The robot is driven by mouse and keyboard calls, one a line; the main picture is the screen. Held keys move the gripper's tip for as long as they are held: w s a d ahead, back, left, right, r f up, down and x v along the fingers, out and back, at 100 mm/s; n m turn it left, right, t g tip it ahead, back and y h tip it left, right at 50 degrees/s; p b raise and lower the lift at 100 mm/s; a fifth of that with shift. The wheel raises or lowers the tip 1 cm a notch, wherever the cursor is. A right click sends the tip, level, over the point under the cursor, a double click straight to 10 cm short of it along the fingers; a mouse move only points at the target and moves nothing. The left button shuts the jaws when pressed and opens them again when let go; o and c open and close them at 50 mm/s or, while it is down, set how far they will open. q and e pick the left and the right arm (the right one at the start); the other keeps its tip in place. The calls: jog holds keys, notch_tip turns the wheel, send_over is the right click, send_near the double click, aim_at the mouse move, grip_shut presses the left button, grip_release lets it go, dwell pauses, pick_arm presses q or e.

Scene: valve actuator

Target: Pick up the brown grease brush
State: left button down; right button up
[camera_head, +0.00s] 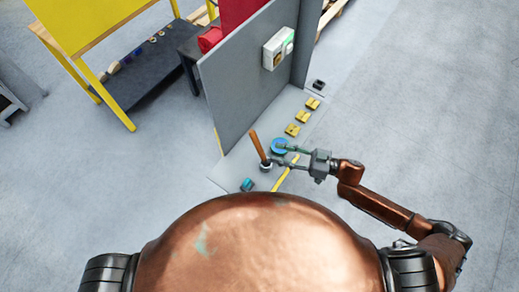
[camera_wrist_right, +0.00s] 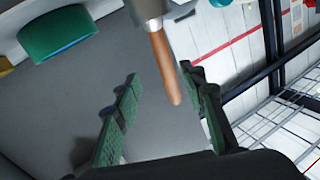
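The brown grease brush (camera_head: 259,147) stands tilted with its brown handle up and its lower end in or on a small round holder (camera_head: 265,166) on the grey platform. In the right wrist view, the brown handle (camera_wrist_right: 165,68) lies ahead of and between the fingers, nearer the right-hand one, below a grey metal part. My right gripper (camera_head: 278,155) reaches in from the right beside the brush. It also shows in the right wrist view (camera_wrist_right: 165,100), where its green fingers are open, with nothing held. I cannot tell whether a finger touches the handle. My left gripper is not in view.
A blue round piece (camera_head: 279,146) lies close behind my right gripper. Several yellow blocks (camera_head: 302,117) line the platform. A teal piece (camera_head: 247,184) sits at the front. A grey upright panel (camera_head: 245,80) stands behind the brush. The floor at right is clear.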

aim_at(260, 150)
jog(key=x, duration=0.2)
jog(key=p+x, duration=0.1)
jog(key=x, duration=0.3)
jog(key=shift+s+a+r+p, duration=0.15)
jog(key=shift+s+a+p, duration=0.05)
jog(key=shift+a+p, duration=0.15)
jog(key=shift+w+a, duration=0.15)
jog(key=shift+a, duration=0.4)
jog(key=shift+d, duration=0.1)
jog(key=shift+c, duration=0.5)
grip_shut()
